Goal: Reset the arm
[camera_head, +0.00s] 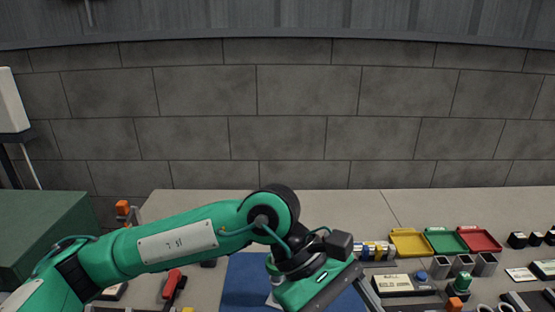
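My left arm (178,241) is green and comes in from the left, reaching over the workbench (330,206) with its elbow joint raised. Its wrist and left gripper (328,288) point down over the blue mat (240,278) near the bottom edge of the picture. The fingertips are cut off or hidden, so I cannot tell whether the gripper is open or shut. My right arm and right gripper are not in view. I cannot make out a drag chain.
Yellow (409,242), green (445,240) and red (479,239) trays stand at the right. A black-and-white box (393,284) and several small parts lie before them. A red-handled tool (171,283) lies left. The bench's back strip is clear.

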